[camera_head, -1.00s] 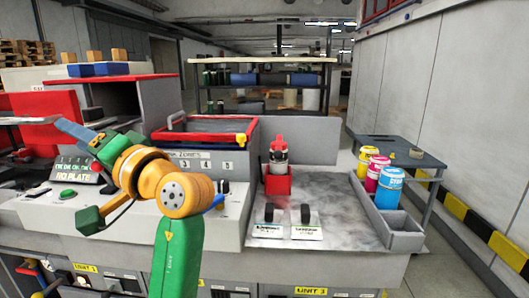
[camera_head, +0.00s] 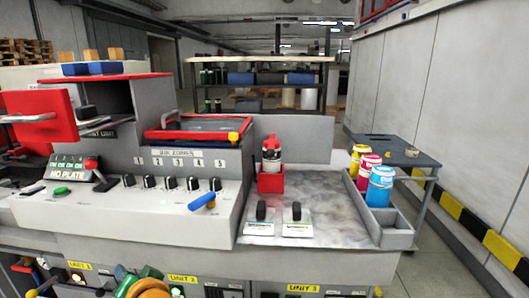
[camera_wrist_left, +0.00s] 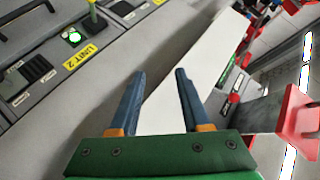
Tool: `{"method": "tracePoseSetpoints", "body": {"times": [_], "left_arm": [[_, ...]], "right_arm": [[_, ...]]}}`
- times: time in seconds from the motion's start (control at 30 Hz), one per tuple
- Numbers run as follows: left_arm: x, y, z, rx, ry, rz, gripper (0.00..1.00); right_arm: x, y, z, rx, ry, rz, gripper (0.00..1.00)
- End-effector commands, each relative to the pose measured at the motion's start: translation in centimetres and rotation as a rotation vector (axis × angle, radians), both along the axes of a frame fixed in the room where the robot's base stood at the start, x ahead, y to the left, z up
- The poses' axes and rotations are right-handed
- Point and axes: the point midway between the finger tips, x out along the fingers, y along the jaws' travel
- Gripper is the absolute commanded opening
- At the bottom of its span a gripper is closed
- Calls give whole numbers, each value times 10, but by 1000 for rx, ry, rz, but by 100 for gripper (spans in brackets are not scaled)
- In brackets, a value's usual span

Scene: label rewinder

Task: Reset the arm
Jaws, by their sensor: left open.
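In the left wrist view my left gripper (camera_wrist_left: 159,78) is open, its two blue fingers apart with nothing held between them. Beyond the fingers lie the machine's grey front and pale panel edge, seen tilted. In the head view only orange and green links of my left arm (camera_head: 147,285) show, at the bottom edge in front of the Unit 2 label (camera_head: 183,279). The left fingers are out of the head view. My right gripper is in neither view.
The label machine has a row of dark knobs (camera_head: 171,183), a blue-handled lever (camera_head: 203,201) and a red holder (camera_head: 271,182) with a bottle. Yellow, magenta and cyan containers (camera_head: 381,186) stand at the right. Clear floor lies beside the striped kerb (camera_head: 475,233).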

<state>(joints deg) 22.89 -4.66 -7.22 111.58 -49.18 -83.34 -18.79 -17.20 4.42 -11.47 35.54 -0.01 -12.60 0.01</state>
Motion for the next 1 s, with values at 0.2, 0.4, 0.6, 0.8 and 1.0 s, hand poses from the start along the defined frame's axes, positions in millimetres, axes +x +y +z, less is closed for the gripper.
{"method": "tracePoseSetpoints", "body": {"times": [0.2, 0.4, 0.6, 0.8, 1.0], "left_arm": [[-84, -37, -130, -345, 211, -106, 47], [-161, -73, -182, -582, 371, -146, 47], [-234, -107, -202, -782, 525, -159, 47], [-235, -113, -256, -807, 575, -148, 47], [-243, -113, -324, -806, 617, -138, 47]], "right_arm": [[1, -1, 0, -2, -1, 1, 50], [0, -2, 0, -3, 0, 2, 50], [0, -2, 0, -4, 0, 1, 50], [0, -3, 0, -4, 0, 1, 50], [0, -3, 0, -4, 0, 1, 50]]}}
